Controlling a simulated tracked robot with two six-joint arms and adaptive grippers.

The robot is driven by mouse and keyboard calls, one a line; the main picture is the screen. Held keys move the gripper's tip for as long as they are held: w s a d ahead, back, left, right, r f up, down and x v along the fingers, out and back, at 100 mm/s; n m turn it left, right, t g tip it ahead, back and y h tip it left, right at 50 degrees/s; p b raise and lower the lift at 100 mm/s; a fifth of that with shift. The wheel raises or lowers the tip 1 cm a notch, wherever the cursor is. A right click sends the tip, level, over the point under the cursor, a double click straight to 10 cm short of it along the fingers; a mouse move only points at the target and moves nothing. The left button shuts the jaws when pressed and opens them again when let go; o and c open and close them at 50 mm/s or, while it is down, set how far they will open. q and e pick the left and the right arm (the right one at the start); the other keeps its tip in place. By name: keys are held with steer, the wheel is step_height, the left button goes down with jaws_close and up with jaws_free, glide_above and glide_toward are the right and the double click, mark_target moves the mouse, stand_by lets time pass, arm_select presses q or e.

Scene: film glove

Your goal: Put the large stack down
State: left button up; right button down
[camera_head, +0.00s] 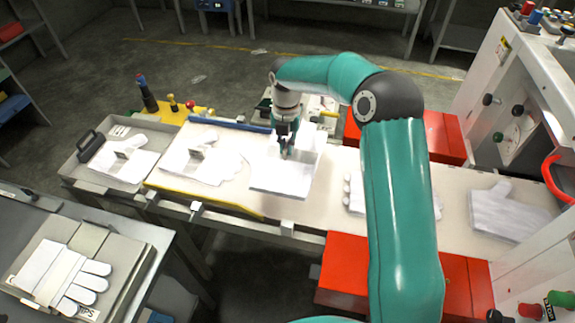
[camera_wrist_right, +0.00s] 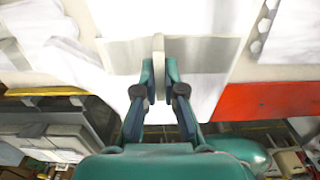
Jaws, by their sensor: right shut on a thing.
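The large white stack (camera_head: 280,180) is at the middle of the long pale table (camera_head: 335,205), under my right gripper (camera_head: 287,152). In the wrist view, the right gripper (camera_wrist_right: 160,78) is shut on a thin upright pale tab or handle (camera_wrist_right: 158,50) on the white stack (camera_wrist_right: 205,45). I cannot tell whether the stack touches the table or hangs just above it. Part of it is hidden by the fingers. My left gripper is not in view.
A smaller white glove stack (camera_head: 215,166) with a grey clip lies to the left. A grey tray (camera_head: 75,168) is farther left. White gloves (camera_head: 505,212) lie at right. Red boxes (camera_head: 345,255) flank the table. My right arm hides part of the table.

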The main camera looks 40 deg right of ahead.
step_height(320, 180, down, 10)
steer(key=shift+p, duration=0.55)
steer(key=shift+f, duration=0.15)
steer(key=c, duration=1.3)
jaws_free()
steer(key=shift+o, duration=0.2)
steer(key=shift+r, duration=0.2)
